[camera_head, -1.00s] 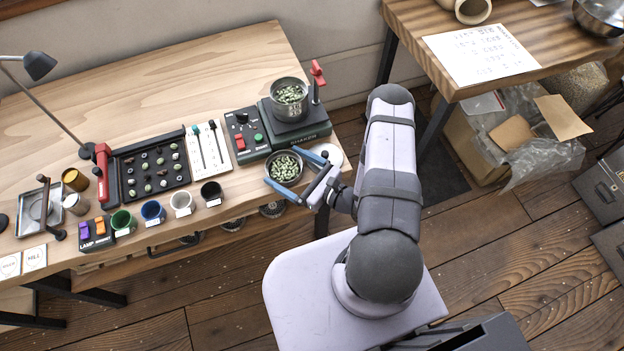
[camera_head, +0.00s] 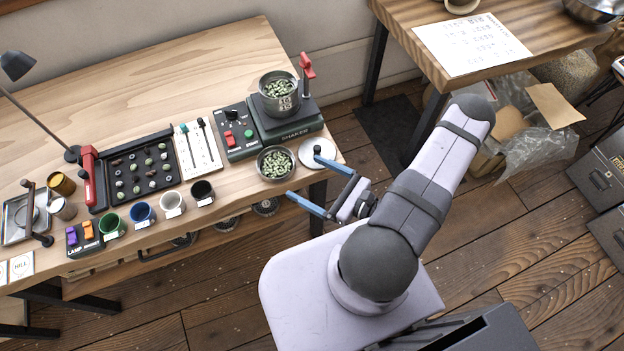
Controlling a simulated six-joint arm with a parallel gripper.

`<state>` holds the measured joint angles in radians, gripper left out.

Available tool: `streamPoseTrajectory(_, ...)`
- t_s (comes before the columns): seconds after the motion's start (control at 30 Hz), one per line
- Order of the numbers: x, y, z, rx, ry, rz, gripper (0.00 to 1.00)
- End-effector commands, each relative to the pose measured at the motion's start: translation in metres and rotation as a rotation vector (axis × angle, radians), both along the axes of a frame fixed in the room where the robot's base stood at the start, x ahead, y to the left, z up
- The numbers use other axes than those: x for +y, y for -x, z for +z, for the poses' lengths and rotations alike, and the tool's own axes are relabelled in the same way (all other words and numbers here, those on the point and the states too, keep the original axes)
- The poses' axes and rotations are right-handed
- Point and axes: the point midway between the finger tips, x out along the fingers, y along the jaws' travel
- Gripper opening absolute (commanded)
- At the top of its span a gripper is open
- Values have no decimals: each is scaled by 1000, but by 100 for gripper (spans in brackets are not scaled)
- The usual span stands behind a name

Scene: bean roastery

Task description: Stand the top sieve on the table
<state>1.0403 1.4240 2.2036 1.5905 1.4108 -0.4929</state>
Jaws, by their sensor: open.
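A round metal sieve (camera_head: 275,177) holding green beans stands flat on the table (camera_head: 190,82) near its front right edge, in front of the shaker (camera_head: 283,127). Another metal sieve (camera_head: 287,105) with green beans sits on top of the shaker. My gripper (camera_head: 303,177) is open and empty, with its blue fingers apart. It is off the table's front right corner, to the right of the sieve on the table and clear of it.
A white disc (camera_head: 312,163) lies at the table's right corner. A red lever (camera_head: 306,68) rises beside the shaker. Cups, a white slider panel (camera_head: 197,150) and a black bean tray (camera_head: 139,176) fill the front left. The back of the table is clear.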

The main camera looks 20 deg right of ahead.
Motion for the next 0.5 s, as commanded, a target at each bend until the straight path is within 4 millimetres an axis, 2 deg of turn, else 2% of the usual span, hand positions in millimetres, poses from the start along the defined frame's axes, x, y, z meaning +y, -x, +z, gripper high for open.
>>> streamPoseTrajectory(0.33, 5, 2, 7, -10, 13, 49, 92)
streamPoseTrajectory(0.5, 30, 8, 32, -40, 70, 256, 92)
